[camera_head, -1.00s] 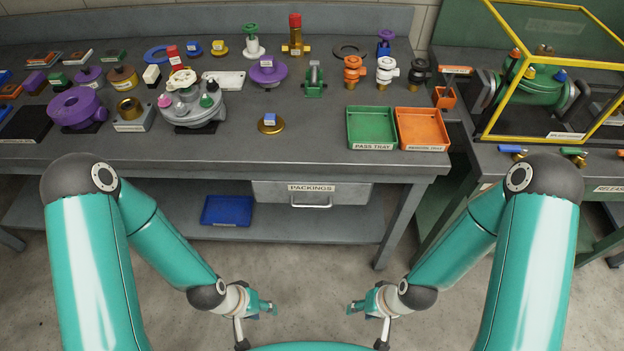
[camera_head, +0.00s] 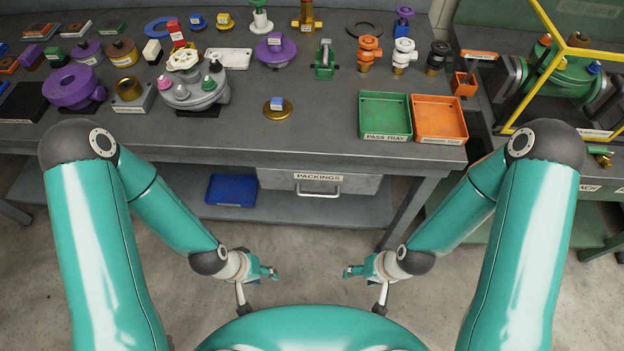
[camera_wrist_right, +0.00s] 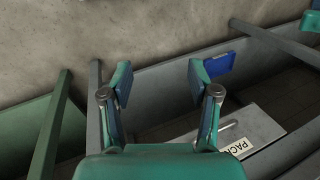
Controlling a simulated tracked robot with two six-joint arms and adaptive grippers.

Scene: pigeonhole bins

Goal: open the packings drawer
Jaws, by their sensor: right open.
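The packings drawer (camera_head: 280,181) is a grey drawer under the workbench top, with a white PACKINGS label (camera_head: 318,176) and a metal bar handle (camera_head: 318,192). It looks closed. In the right wrist view its front (camera_wrist_right: 262,124) shows at lower right, partly hidden by a finger. My left gripper (camera_head: 270,273) hangs low in front of the bench, apart from the drawer; its jaw state is too small to tell. My right gripper (camera_head: 350,272) is also in front of and apart from the drawer. Its fingers (camera_wrist_right: 160,80) are spread with nothing between them.
A blue tray (camera_head: 232,190) lies on the lower shelf left of the drawer. The bench top (camera_head: 300,143) above holds valve parts, a green pass tray (camera_head: 385,97) and an orange tray (camera_head: 437,101). The floor between my arms and the bench is clear.

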